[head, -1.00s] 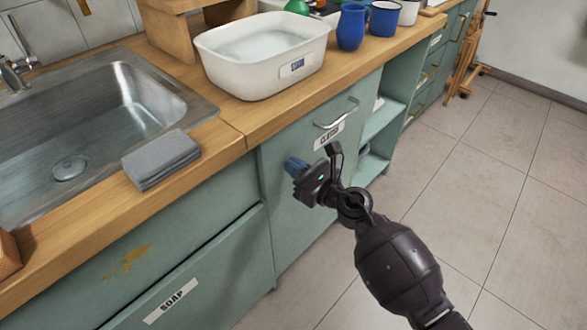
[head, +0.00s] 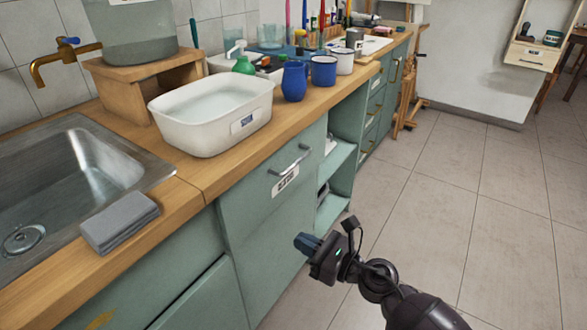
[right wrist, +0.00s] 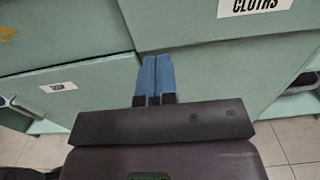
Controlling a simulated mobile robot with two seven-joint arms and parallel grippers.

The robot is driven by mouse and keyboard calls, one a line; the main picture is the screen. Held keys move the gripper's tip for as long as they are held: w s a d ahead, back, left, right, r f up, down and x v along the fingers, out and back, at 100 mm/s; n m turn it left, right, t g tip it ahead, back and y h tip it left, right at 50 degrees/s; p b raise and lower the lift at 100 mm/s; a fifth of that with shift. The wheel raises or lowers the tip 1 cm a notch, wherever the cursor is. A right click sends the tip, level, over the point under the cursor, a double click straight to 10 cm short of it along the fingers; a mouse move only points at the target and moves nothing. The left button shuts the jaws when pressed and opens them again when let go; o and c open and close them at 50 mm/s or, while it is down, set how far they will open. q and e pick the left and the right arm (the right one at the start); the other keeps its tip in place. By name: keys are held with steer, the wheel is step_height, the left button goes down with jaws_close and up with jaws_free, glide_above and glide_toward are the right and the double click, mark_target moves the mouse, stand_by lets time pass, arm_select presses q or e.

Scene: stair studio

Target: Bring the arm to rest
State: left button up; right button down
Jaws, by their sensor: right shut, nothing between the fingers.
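My right gripper (head: 306,244) is in the lower middle of the head view, in front of the green cabinet and below the drawer handle. Its blue fingers are shut together with nothing between them. In the right wrist view, the closed fingers (right wrist: 158,78) point toward the green cabinet front, with a "CLOTHS" label (right wrist: 254,5) at the upper right. My right arm (head: 420,310) comes in from the bottom right. My left gripper is not in view.
A worktop (head: 190,182) carries a grey folded cloth (head: 119,222), a white basin (head: 212,115), a blue jug (head: 294,82) and mugs. A cabinet front with a metal handle (head: 292,160) faces me. Open shelves (head: 335,165) stand beyond it. The tiled floor (head: 450,210) at right is clear.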

steer(key=s+d+r+m+t+h+p, duration=0.25)
steer(key=s+d+m+h+p, duration=0.35)
steer(key=m, duration=0.8)
steer(key=s+d+r+m+t+h+p, duration=0.15)
steer(key=s+d+m+t+h, duration=0.25)
steer(key=s+d+m, duration=0.8)
arm_select(q)
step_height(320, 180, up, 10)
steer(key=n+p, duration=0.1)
steer(key=p, duration=0.5)
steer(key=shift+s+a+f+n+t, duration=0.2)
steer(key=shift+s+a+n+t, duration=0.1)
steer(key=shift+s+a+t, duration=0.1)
arm_select(e)
steer(key=s+d+f+m+g+h, duration=0.2)
steer(key=s+d+m, duration=0.1)
steer(key=s+m, duration=0.6)
steer(key=s+d+f+m+g+h, duration=0.2)
steer(key=s+d+m+g+h, duration=0.1)
steer(key=s+m, duration=0.6)
steer(key=shift+s+d+m, duration=0.2)
steer(key=shift+d+m, duration=0.15)
steer(key=shift+m, duration=0.75)
